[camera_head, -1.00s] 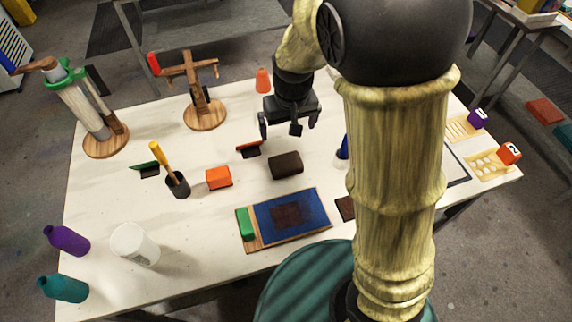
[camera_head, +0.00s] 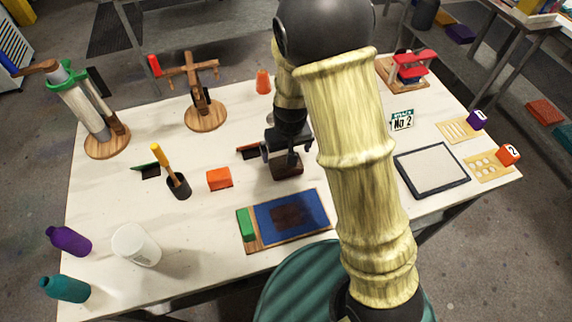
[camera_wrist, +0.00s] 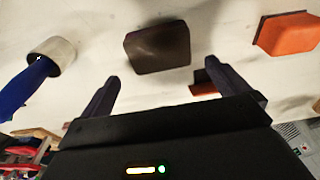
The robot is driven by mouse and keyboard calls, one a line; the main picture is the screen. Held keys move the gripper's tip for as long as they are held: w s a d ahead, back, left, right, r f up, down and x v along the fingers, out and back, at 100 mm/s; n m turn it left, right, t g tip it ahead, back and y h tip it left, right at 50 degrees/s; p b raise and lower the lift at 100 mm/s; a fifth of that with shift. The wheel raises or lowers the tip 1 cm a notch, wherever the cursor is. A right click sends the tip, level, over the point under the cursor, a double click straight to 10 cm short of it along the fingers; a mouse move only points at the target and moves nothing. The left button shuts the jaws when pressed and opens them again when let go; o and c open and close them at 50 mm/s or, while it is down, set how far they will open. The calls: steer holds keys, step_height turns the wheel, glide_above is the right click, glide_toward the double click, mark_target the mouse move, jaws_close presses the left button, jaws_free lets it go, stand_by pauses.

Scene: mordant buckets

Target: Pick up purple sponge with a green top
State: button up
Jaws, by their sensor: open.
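I cannot make out a purple sponge with a green top in either view. My gripper (camera_head: 283,143) is open and points down over a dark brown block (camera_head: 287,168), partly covering it in the head view. In the wrist view the same dark block (camera_wrist: 158,47) lies ahead of the open fingers of my gripper (camera_wrist: 162,90), between their lines and apart from them. Nothing is between the fingers. An orange block (camera_head: 219,179) lies left of the dark block; it also shows at the right of the wrist view (camera_wrist: 288,34).
A board with a blue panel (camera_head: 315,209) and green block (camera_head: 245,224) lies in front. A framed panel (camera_head: 432,170) and purple cube (camera_head: 475,120) are right.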

steer(key=shift+f, duration=0.35)
steer(key=shift+w+f+p, duration=0.1)
steer(key=shift+f+p, duration=0.45)
steer(key=shift+f, duration=2.1)
steer(key=shift+c, duration=0.2)
steer(key=c, duration=0.8)
steer(key=shift+r, duration=0.15)
step_height(320, 180, up, 10)
steer(key=shift+f+b, duration=0.1)
steer(key=shift+b, duration=0.3)
